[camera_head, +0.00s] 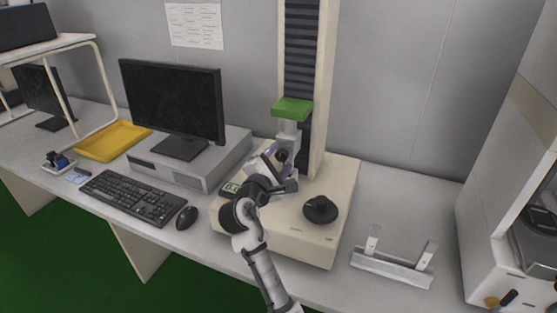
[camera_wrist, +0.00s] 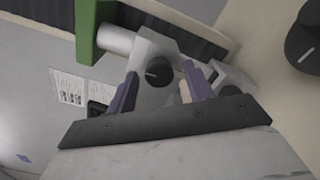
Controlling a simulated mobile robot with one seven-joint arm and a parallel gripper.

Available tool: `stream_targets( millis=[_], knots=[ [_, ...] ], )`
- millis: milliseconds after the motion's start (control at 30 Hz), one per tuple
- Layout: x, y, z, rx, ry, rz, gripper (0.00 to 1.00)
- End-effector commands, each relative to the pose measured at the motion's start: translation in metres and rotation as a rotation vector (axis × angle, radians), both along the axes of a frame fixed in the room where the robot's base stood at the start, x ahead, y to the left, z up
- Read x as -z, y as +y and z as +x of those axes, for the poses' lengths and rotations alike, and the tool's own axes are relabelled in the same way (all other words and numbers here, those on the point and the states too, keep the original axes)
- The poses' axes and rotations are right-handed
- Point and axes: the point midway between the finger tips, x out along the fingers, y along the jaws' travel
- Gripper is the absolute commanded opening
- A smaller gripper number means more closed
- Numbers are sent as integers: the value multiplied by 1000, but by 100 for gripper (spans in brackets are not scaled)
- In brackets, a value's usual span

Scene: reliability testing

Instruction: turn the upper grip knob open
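The upper grip (camera_head: 288,139) is a light grey block hanging under a green block (camera_head: 292,108) on the testing machine's column. Its round black knob (camera_wrist: 158,71) faces me in the wrist view; it also shows as a small dark disc in the head view (camera_head: 283,155). My gripper (camera_wrist: 160,84) is open, with one purple finger on each side of the knob and visible space between fingers and knob. I cannot tell how far the fingertips are from the grip in depth. A second dark knob (camera_wrist: 229,90) shows partly behind my gripper on the right.
A small display (camera_head: 231,188) sits at the base's left. A monitor (camera_head: 172,98), keyboard (camera_head: 133,197) and mouse (camera_head: 187,217) are left. A metal bracket (camera_head: 392,268) lies right.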

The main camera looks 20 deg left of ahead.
Motion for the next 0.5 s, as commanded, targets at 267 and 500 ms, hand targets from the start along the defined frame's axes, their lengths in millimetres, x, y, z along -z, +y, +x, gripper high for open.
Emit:
stream_targets(
  millis=[267,500],
  knots=[
    [0,0,-1,0,-1,1,52],
    [2,2,-29,-3,-1,4,52]
  ],
)
